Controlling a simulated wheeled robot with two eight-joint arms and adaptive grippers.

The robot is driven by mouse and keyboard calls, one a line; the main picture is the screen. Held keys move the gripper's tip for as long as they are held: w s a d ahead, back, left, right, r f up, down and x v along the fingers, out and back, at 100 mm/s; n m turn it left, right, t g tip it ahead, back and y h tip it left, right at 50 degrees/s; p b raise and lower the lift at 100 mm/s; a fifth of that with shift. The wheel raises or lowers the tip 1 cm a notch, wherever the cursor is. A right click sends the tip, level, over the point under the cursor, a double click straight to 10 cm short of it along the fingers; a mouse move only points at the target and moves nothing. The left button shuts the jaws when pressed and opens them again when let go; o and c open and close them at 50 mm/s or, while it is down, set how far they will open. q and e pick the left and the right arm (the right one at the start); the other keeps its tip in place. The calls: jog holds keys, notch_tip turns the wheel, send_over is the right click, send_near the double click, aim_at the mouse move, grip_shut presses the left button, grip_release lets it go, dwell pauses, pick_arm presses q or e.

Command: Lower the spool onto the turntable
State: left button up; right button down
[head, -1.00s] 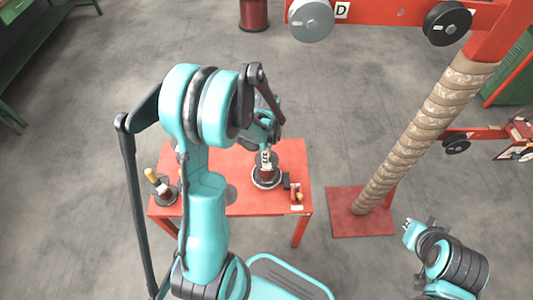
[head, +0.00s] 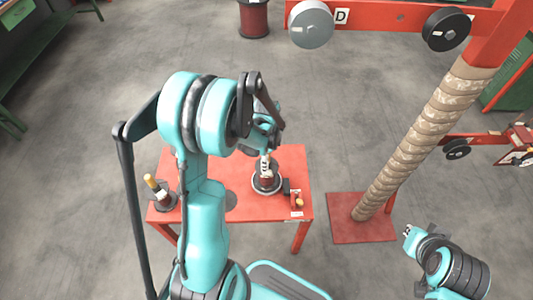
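A dark red spool (head: 266,177) is upright over the round turntable (head: 279,188) on the red table. It looks centred there, but any small gap beneath it is too small to tell. My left gripper (head: 265,160) points down from above with its fingers at the spool's top and appears shut on it. My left wrist partly hides the fingers. My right gripper (head: 408,231) is at the lower right, far from the table. It is too small to tell if it is open.
A small box with an orange knob (head: 298,202) sits right of the turntable. A rope-wrapped post (head: 415,150) stands on a red base (head: 360,220) to the right. Grey floor between is clear.

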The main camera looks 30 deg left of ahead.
pick_arm(q)
notch_tip(320, 180, up, 12)
jog(key=shift+f, duration=0.2)
jog(key=shift+d, duration=0.1)
dwell(0.8)
